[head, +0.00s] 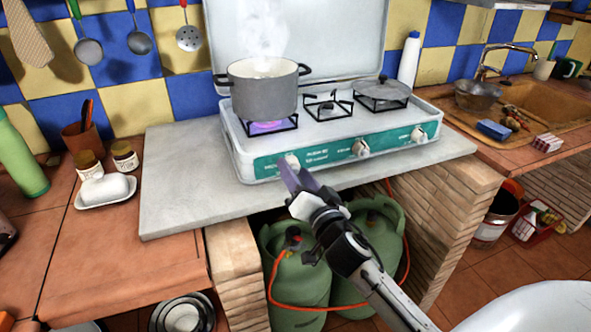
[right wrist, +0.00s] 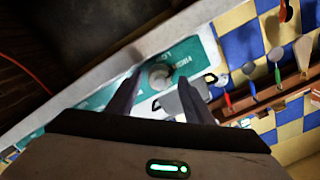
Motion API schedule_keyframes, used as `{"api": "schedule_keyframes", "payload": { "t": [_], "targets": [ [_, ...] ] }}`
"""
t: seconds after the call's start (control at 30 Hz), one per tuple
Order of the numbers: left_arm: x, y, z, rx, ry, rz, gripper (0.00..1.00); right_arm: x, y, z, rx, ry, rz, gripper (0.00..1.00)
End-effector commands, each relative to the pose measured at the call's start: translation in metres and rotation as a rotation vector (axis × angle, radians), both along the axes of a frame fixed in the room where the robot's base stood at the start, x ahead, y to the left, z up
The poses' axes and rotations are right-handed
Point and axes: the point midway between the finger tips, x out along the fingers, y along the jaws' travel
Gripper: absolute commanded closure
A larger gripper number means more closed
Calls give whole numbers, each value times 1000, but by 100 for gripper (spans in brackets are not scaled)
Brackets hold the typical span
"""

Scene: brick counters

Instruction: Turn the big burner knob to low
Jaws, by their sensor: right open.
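The white gas stove (head: 236,150) has a green front panel with several knobs. The big burner knob (head: 292,161) is the leftmost, below the grey pot (head: 262,90). A purple-blue flame (head: 268,127) burns under the pot. My right gripper (head: 291,177) is open at the panel, just in front of this knob and partly over it. In the right wrist view, the knob (right wrist: 160,75) shows between the two dark fingertips of the gripper (right wrist: 160,80). I cannot tell whether the fingers touch it. Its exact setting is unclear. My left gripper is not in view.
The pot steams. A lidded pan (head: 382,91) sits on the right burner. The grey slab (head: 185,190) extends in front of the stove. Green gas bottles (head: 300,285) with an orange hose stand below. A white butter dish (head: 107,189) is at left.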

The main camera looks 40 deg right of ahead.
Motion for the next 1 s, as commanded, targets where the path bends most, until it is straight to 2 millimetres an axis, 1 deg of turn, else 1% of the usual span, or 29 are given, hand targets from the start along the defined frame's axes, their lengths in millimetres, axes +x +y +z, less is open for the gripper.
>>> {"api": "schedule_keyframes", "payload": {
  "t": [0.03, 0.13, 0.37, 0.4, 0.47, 0.6, 0.63, 0.87, 1.0],
  "targets": [
    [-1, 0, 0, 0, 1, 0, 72, 4, -1, 1, -2, 0, -1, 53],
    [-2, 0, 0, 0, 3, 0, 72, 8, -2, 0, -2, 1, -1, 53],
    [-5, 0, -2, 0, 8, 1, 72, 8, -2, 0, -1, 1, -1, 53],
    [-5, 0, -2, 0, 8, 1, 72, 8, -2, 0, -1, 1, -1, 56],
    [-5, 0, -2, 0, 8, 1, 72, 8, -2, 0, -1, 1, -1, 67],
    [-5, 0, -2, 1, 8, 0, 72, 8, -2, 0, -1, 1, -1, 90],
    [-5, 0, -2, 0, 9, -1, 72, 8, -2, 0, -1, 1, -1, 94],
    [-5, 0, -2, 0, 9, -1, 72, 8, -2, 0, -15, 4, -1, 94],
    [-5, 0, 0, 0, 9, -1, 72, 8, -2, 0, -61, 15, -1, 94]
  ]
}}
